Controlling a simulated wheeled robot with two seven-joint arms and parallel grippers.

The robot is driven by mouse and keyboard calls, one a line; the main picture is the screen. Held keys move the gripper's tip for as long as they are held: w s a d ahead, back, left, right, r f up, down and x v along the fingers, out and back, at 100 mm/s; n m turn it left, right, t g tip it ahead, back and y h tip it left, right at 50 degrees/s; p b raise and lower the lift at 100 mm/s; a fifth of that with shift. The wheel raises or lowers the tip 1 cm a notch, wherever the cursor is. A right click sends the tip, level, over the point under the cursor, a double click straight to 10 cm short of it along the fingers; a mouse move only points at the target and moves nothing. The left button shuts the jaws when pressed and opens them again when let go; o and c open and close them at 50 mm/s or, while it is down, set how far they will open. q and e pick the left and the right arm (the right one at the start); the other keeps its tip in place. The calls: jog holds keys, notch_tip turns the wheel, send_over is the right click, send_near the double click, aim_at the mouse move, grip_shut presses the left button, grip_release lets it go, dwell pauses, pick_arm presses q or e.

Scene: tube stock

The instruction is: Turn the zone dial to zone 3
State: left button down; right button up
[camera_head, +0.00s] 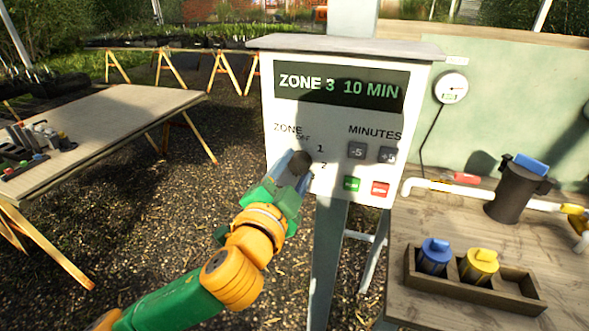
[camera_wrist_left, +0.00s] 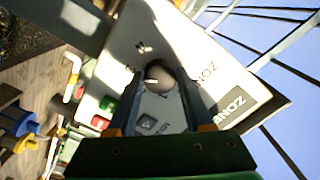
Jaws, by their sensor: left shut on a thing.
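The control panel (camera_head: 337,119) is a white box with a dark display (camera_head: 340,92) that reads "ZONE 3 10 MIN". The dark round zone dial (camera_head: 301,160) sits on its left side under the word "ZONE", with "OFF", "1" and "2" printed around it. My left gripper (camera_head: 293,168) is shut on the dial and hides part of it and its lower labels. In the left wrist view the dial (camera_wrist_left: 160,79) lies between the two fingers, and a short white mark on it points left in the picture. My right gripper is in neither view.
Minutes buttons, a green button (camera_head: 351,184) and a red button (camera_head: 380,189) are right of the dial. The workbench at right holds a wooden tray (camera_head: 478,290) with blue and yellow caps, and a dark filter housing (camera_head: 514,192). A plywood table (camera_head: 110,115) stands at left.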

pick_arm(q)
jog(key=shift+c, duration=1.5)
grip_release()
jog(key=b+v, duration=0.1)
jog(key=v, duration=0.6)
